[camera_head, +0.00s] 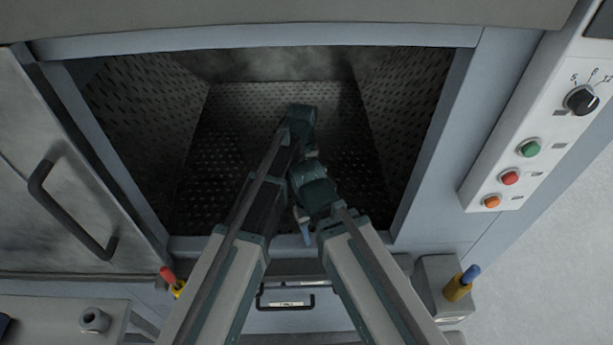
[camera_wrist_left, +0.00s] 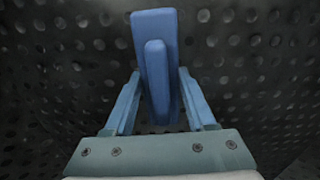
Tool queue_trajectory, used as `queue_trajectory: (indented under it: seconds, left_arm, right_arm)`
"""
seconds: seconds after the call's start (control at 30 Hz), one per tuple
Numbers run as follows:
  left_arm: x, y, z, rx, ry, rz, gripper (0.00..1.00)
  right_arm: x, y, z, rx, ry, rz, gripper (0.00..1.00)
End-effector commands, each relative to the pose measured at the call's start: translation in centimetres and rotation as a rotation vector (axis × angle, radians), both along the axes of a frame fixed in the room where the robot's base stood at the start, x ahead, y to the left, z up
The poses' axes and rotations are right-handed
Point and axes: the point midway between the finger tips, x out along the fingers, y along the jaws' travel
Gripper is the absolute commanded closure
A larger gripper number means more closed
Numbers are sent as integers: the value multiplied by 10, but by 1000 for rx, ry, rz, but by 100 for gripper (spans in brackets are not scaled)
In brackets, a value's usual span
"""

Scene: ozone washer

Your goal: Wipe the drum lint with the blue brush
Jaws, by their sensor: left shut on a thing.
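The blue brush (camera_wrist_left: 154,24) is in the left wrist view, a blue block with a handle rising toward the camera. My left gripper (camera_wrist_left: 158,88) is shut on it, one blue finger on each side. Dark perforated drum wall lies behind the brush; I cannot tell whether they touch. In the head view my left arm reaches deep into the open drum (camera_head: 240,165), and its wrist hides the brush and fingers. A pale grey, hazy patch (camera_head: 265,64) shows at the drum's back; I cannot tell whether it is lint. My right gripper (camera_head: 304,228) is near the drum's front opening, its jaws unclear.
The open door (camera_head: 85,165) with a black handle stands at the left. A control panel (camera_head: 540,115) with a dial and coloured buttons is at the right. A yellow holder with a blue-topped tool (camera_head: 469,275) stands at the lower right. A red-topped tool (camera_head: 168,276) stands lower left.

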Motion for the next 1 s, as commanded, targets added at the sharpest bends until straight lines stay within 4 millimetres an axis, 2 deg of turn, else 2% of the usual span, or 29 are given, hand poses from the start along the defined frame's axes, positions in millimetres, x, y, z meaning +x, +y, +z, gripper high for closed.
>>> queue_trajectory:
  seconds: [0.1, 0.37, 0.77, 1.0]
  left_arm:
    - [-1, 10, -1, 5, -1, 4, 96]
    - [-4, 16, -1, 5, 0, 8, 96]
    - [-4, 48, 1, 4, 1, 9, 96]
    - [-4, 51, 1, 3, 0, 7, 96]
  right_arm:
    - [0, -1, -1, 0, 0, -1, 50]
    - [-1, -2, -1, 0, 1, -3, 50]
    - [-1, -2, 1, 0, 1, -4, 50]
    - [-1, -2, 1, 0, 0, -5, 50]
